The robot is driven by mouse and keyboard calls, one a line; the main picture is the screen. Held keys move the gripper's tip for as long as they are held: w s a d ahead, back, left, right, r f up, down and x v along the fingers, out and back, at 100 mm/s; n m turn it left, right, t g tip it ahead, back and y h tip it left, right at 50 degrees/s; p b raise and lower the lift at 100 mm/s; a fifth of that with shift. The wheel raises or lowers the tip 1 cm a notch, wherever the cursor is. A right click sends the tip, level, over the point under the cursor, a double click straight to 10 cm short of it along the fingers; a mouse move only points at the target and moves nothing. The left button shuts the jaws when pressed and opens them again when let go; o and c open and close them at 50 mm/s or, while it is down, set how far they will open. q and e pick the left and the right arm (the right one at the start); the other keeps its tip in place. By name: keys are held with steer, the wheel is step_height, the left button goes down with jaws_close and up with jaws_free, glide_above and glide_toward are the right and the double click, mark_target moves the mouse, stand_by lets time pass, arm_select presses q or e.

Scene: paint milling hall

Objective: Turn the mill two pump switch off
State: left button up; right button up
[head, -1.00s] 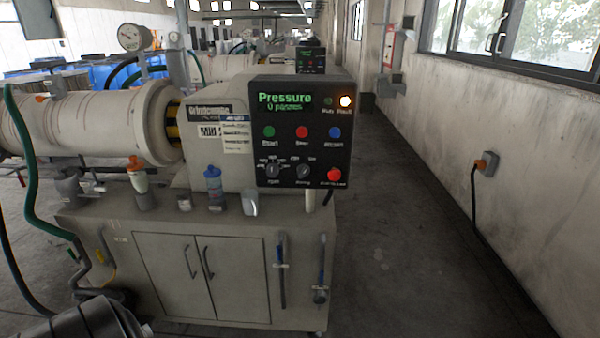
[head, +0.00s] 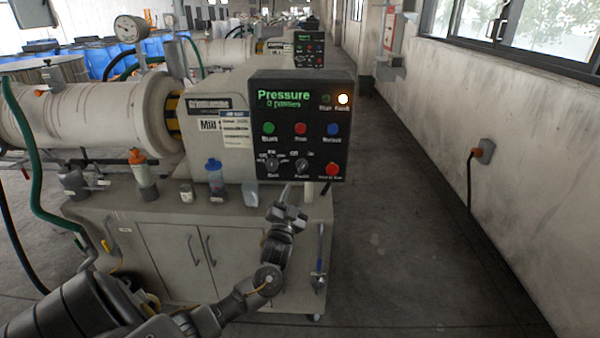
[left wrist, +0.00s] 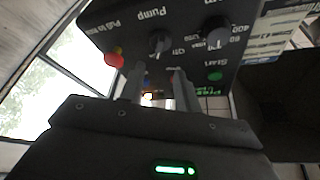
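The pump switch (head: 302,166) is a small grey rotary knob low on the black control panel (head: 342,110) of the near mill. A paper tag covers the number after "Mill" on its label. In the left wrist view the knob (left wrist: 158,43) sits under the word "Pump", just beyond my fingertips. Its exact pointer setting is too small to tell. My left gripper (head: 296,190) is just below the panel, fingers pointing up at it. In the left wrist view its fingers (left wrist: 157,73) are apart with nothing between them. My right gripper is not in view.
A second knob (head: 271,165) is left of the pump switch, and a red button (head: 332,169) is right. Coloured buttons and a lit lamp (head: 343,99) are above. Bottles (head: 215,178) stand on the cabinet top. The aisle at right is clear.

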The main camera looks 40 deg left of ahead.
mark_target(301, 170)
arm_select(q)
steer(key=p+x, duration=0.1)
steer(key=x, duration=0.8)
steer(key=shift+p, duration=0.4)
steer(key=shift+c, duration=0.3)
jaws_close()
